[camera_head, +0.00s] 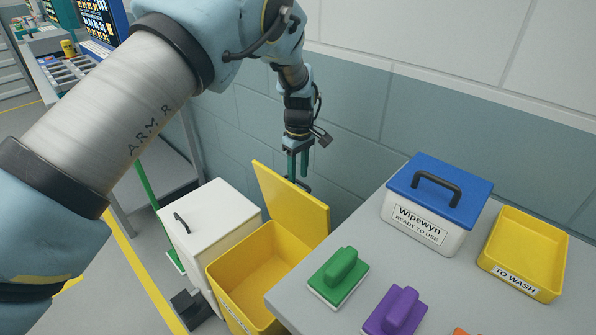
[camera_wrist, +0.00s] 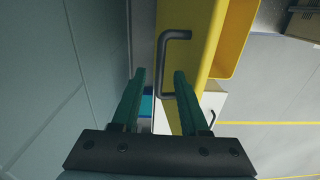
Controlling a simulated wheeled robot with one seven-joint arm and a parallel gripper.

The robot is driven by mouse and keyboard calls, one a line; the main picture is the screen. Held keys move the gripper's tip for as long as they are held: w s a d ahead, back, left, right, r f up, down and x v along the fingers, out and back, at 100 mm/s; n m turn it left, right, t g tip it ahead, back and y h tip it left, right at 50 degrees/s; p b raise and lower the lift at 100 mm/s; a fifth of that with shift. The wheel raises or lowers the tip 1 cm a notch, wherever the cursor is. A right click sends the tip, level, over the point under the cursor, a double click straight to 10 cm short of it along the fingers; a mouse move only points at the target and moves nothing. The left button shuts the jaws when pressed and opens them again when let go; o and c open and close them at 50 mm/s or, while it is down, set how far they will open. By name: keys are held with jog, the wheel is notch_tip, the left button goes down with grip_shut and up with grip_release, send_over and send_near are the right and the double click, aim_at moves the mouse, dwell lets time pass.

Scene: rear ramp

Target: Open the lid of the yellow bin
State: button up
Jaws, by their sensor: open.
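The yellow bin (camera_head: 222,284) stands on the floor between a white bin and the grey table. Its yellow lid (camera_head: 288,205) is swung up steeply at the back, and the empty-looking inside shows. My gripper (camera_head: 298,178) is behind the lid, near its top edge, fingers pointing down. In the wrist view my gripper (camera_wrist: 160,72) has its green fingers apart. The dark lid handle (camera_wrist: 162,62) shows at the lid's outer face, close to the right finger and partly across the gap. I cannot tell whether they touch. The lid hides part of the fingertips in the head view.
The closed white bin (camera_head: 190,240) stands left of the yellow bin. The grey table (camera_head: 390,275) on the right holds a blue-lidded wipes box (camera_head: 425,235), a yellow tray (camera_head: 525,250) and green and purple brushes. The tiled wall (camera_head: 350,140) is close behind my gripper.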

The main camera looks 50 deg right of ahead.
jog(key=shift+f, duration=0.45)
grip_shut()
dwell(1.1)
